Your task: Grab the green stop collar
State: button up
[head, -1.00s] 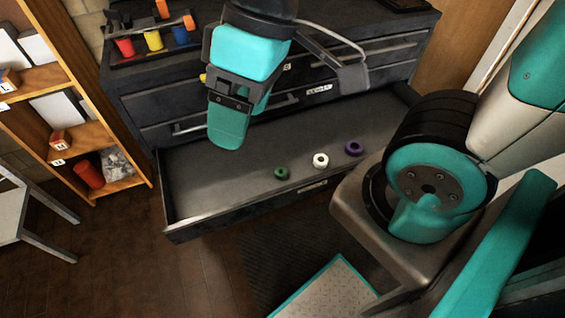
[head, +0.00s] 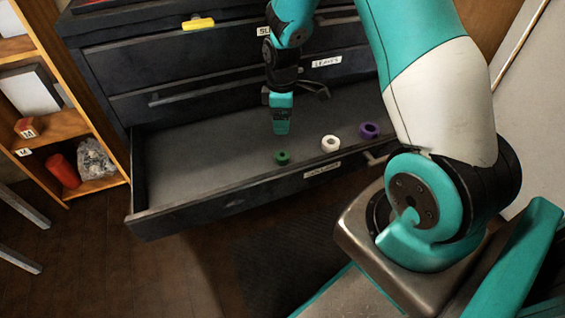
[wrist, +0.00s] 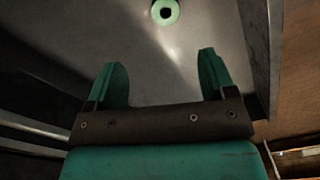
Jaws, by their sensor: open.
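The green stop collar (head: 282,157) lies flat on the grey floor of the open drawer (head: 205,190), near its front wall. In the wrist view a pale green ring (wrist: 165,12) with a dark hole shows at the top edge, beyond the fingertips; I take it for this collar. My gripper (head: 281,130) points down over the drawer, just behind and above the green collar in the head view. In the wrist view my gripper (wrist: 164,70) has its two teal fingers wide apart with nothing between them.
A white collar (head: 330,143) and a purple collar (head: 369,130) lie in a row to the right of the green one. The left part of the drawer is clear. Closed drawers rise behind; one has a yellow handle (head: 198,23). A wooden shelf (head: 55,125) stands at the left.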

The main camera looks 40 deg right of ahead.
jog(key=b, duration=0.2)
send_over(283, 154)
jog(key=f, duration=0.8)
jog(key=shift+w+d+f, duration=0.1)
jog(key=shift+w+f, duration=0.15)
jog(key=shift+w, duration=0.1)
jog(key=f, duration=0.1)
jog(key=f+b, duration=0.1)
jog(key=f, duration=0.1)
jog(key=s+f, duration=0.1)
jog(key=f, duration=0.1)
jog(key=shift+f+b, duration=0.15)
jog(key=shift+b, duration=0.15)
jog(key=c, duration=1)
